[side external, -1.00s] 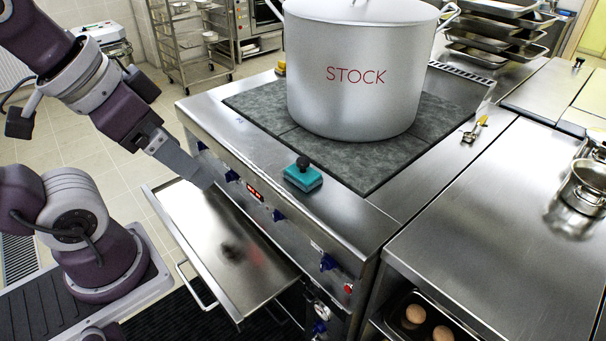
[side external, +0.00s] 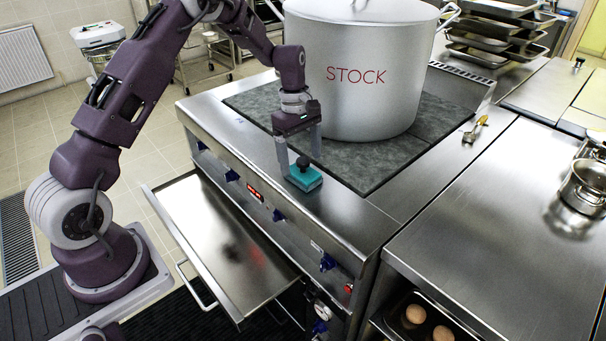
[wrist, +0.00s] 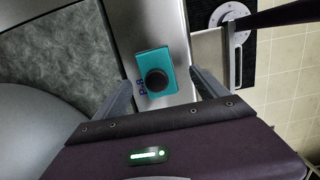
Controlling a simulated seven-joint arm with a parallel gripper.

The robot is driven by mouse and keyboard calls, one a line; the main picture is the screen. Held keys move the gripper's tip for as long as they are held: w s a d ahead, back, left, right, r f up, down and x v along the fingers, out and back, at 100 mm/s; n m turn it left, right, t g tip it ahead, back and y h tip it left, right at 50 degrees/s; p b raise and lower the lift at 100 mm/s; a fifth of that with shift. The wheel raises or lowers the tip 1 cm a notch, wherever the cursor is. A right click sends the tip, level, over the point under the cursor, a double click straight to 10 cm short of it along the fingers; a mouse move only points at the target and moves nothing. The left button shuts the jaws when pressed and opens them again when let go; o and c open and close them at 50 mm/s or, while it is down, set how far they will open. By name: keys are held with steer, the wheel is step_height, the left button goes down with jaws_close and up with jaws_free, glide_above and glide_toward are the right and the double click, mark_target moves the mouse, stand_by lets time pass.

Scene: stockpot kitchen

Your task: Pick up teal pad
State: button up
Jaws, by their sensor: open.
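The teal pad (side external: 306,181) is a small block with a dark round knob on top. It sits on the steel front ledge of the stove, beside the dark grey cooktop. In the wrist view the teal pad (wrist: 155,72) lies between my two fingers, with its black knob facing the camera. My gripper (side external: 299,163) points down over the pad, open, with one finger on each side. In the wrist view my gripper (wrist: 160,88) shows gaps between the fingers and the pad. I cannot tell how far the fingertips reach down beside it.
A large stockpot (side external: 350,95) marked STOCK stands on the cooktop (side external: 375,165) just behind my gripper. An open drawer (side external: 215,240) juts out from the stove front below. A steel counter (side external: 480,220) to the right is largely clear, with small pots at its far side.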

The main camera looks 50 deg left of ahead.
mark_target(304, 171)
steer(key=f, duration=0.4)
steer(key=shift+w+d+f, duration=0.25)
steer(key=shift+f, duration=0.05)
steer(key=shift+c, duration=0.4)
steer(key=c, duration=1.5)
step_height(304, 171, up, 10)
steer(key=shift+r, duration=0.1)
